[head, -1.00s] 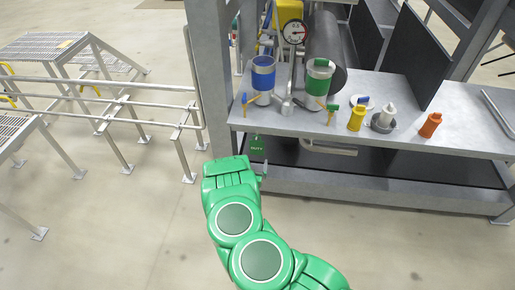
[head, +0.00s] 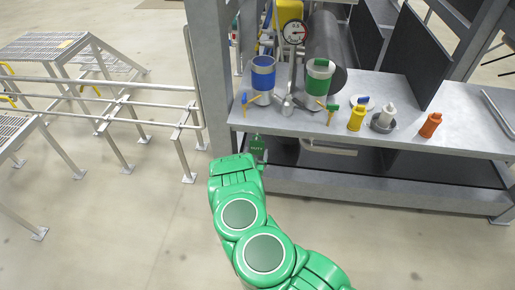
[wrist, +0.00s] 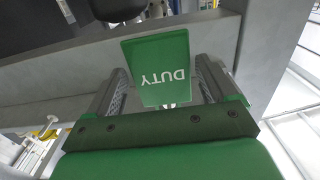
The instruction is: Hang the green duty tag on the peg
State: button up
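The green duty tag (head: 257,145) hangs upright just below the front edge of the bench, close to the grey post. In the wrist view the tag (wrist: 160,68) shows large, with the word DUTY upside down. My gripper (wrist: 165,80) is open, one finger on each side of the tag, with a visible gap at the right finger. In the head view my green arm hides most of the gripper; one fingertip shows just below the tag. I cannot make out the peg clearly.
The grey bench (head: 290,122) carries a blue-banded cup (head: 263,75), a green-banded cup (head: 318,82), a yellow bottle (head: 357,117) and an orange bottle (head: 430,125). The grey post (head: 212,80) stands just left of the tag. Metal railings (head: 100,85) stand further left.

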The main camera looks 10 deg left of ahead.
aim_at(257, 148)
jog(key=c, duration=0.6)
jog(key=shift+r, duration=0.15)
jog(key=shift+r, duration=0.5)
jog(key=shift+s, duration=1.75)
jog(key=shift+s, duration=1.75)
